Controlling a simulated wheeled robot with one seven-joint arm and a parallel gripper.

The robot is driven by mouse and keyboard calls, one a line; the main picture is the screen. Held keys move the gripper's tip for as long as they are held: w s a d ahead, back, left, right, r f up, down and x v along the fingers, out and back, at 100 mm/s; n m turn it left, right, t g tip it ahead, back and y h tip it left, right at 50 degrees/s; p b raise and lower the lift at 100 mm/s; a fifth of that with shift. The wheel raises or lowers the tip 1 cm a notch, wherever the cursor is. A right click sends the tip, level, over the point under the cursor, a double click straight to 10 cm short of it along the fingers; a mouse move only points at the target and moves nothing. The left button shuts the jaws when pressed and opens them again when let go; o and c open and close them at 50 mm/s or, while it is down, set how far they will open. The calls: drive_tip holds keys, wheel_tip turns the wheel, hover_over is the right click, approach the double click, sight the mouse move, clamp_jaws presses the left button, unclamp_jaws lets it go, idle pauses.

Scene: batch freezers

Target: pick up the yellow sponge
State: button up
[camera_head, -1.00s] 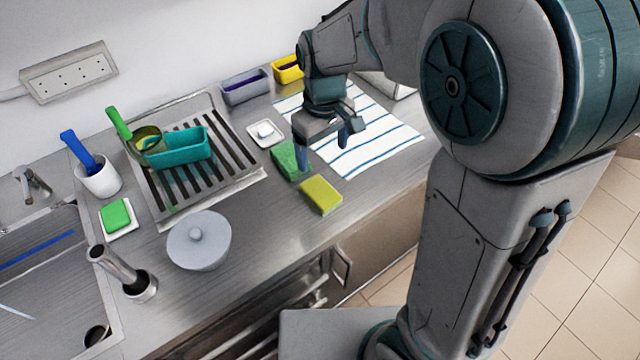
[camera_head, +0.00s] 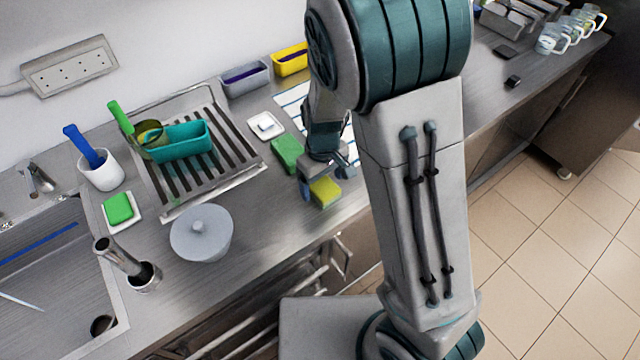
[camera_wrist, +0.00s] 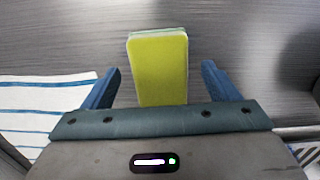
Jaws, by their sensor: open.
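The yellow sponge (camera_head: 325,192) lies on the steel counter near its front edge. In the wrist view the yellow sponge (camera_wrist: 159,68) shows its yellow top with a thin pale green layer along the far edge. My gripper (camera_head: 322,180) is over the sponge in the head view and hides part of it. In the wrist view my gripper (camera_wrist: 160,88) is open, one blue finger on each side of the sponge with a gap on both sides. I cannot tell how far the fingertips are above the counter.
A green sponge (camera_head: 287,153) lies just behind the yellow one. A striped cloth (camera_head: 291,98) lies behind my arm. A white dish (camera_head: 265,126), a drying rack (camera_head: 235,170) with a teal bin (camera_head: 180,143), and a grey lidded bowl (camera_head: 202,245) stand to the left.

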drive_tip(key=shift+f, duration=0.45)
drive_tip(key=c, duration=1.1)
drive_tip(key=shift+c, duration=0.2)
drive_tip(key=shift+r, duration=0.1)
